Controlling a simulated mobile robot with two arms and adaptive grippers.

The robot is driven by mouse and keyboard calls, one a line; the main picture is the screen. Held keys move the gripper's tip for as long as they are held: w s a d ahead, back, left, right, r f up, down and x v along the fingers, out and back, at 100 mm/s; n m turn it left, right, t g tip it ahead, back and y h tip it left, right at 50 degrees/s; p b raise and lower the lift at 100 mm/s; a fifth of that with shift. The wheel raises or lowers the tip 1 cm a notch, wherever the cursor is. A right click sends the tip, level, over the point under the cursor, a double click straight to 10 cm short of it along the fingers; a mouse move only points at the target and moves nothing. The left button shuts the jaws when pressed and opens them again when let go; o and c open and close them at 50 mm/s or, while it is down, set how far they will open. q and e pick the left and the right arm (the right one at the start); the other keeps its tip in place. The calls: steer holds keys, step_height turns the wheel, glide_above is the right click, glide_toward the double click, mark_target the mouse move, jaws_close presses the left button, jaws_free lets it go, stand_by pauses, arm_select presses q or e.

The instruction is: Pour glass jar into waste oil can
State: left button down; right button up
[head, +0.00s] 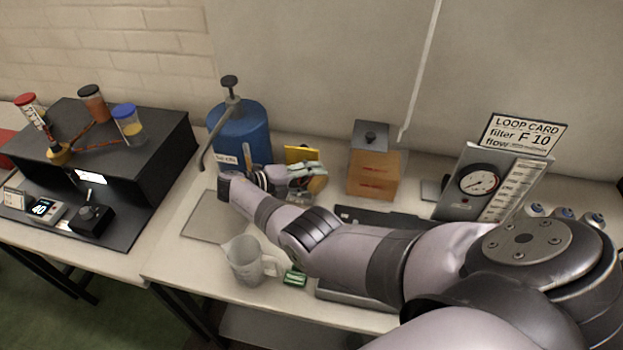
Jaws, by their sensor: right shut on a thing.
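My right arm reaches in from the right, and my right gripper (290,177) is at the back middle of the bench. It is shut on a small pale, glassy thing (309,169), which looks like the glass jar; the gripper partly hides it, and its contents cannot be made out. A yellow container (302,154), perhaps the waste oil can, stands just behind it and is mostly covered. I cannot tell whether the jar touches it or how far it is tilted. My left gripper is not in view.
A blue drum with a hand pump (240,130) stands left of the gripper. A measuring jug (246,262) stands in front, beside a small green item (295,277). A wooden box (373,175) and a gauge panel (480,182) are right. A grey mat (210,222) lies bare.

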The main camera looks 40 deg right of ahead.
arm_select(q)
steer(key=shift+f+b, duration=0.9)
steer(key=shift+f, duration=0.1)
arm_select(e)
steer(key=shift+w+r+n+g+h, duration=0.3)
steer(key=shift+r+n+g, duration=0.2)
steer(key=shift+n, duration=0.2)
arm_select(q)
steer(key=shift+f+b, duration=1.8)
arm_select(e)
steer(key=shift+w+a+r+n+g+h, duration=0.15)
steer(key=shift+w+r+n+g+h, duration=0.3)
steer(key=shift+n, duration=0.35)
stand_by(0.4)
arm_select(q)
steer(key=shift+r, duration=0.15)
arm_select(e)
steer(key=shift+s, duration=0.15)
stand_by(1.1)
